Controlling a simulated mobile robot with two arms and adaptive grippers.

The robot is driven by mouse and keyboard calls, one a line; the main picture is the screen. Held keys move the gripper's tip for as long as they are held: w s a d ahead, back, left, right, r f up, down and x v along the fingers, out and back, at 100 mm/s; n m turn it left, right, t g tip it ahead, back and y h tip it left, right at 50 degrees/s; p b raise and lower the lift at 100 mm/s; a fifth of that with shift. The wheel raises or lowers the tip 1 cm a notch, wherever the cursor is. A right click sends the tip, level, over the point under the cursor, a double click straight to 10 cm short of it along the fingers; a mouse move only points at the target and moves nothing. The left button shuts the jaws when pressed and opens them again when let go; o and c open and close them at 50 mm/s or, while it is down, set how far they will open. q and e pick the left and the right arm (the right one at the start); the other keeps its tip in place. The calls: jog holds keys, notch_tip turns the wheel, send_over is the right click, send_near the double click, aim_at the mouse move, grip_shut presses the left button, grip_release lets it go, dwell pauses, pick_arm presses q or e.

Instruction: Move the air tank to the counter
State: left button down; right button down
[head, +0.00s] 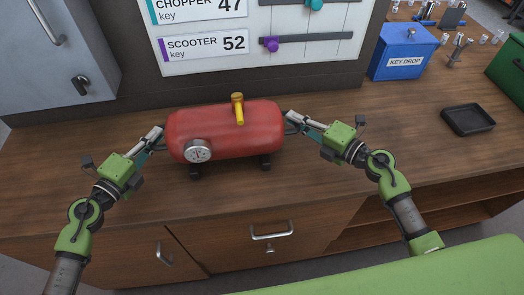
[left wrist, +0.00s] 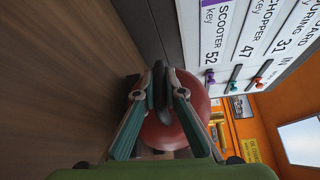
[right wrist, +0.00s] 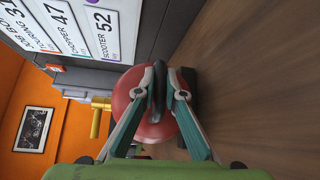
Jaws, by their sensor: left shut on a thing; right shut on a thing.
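The red air tank (head: 232,132) is at the wooden counter (head: 320,190), lying level with its dark feet at the counter top; I cannot tell for sure whether they touch it. It has a round gauge on its front and a yellow valve on top. My left gripper (head: 160,133) is shut on the dark handle at the tank's left end, seen in the left wrist view (left wrist: 160,92). My right gripper (head: 290,120) is shut on the dark handle at its right end, seen in the right wrist view (right wrist: 157,90).
A key board (head: 255,50) hangs on the wall behind the tank. A blue key drop box (head: 402,55) and a black tray (head: 468,120) are on the counter to the right. A grey cabinet (head: 55,60) is at the left. Counter between tank and tray is clear.

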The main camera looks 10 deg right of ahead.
pick_arm(q)
jog(key=shift+f, duration=0.25)
pick_arm(e)
jog(key=shift+f, duration=0.25)
pick_arm(q)
jog(key=c, duration=2.1)
grip_release()
pick_arm(e)
jog(key=c, duration=2.1)
grip_release()
pick_arm(q)
jog(key=shift+s, duration=0.1)
pick_arm(e)
jog(key=shift+s, duration=0.1)
pick_arm(q)
jog(key=shift+s+a, duration=0.1)
jog(key=shift+s+a, duration=0.15)
jog(key=shift+s, duration=0.15)
jog(key=v, duration=1.1)
pick_arm(e)
jog(key=v, duration=1.2)
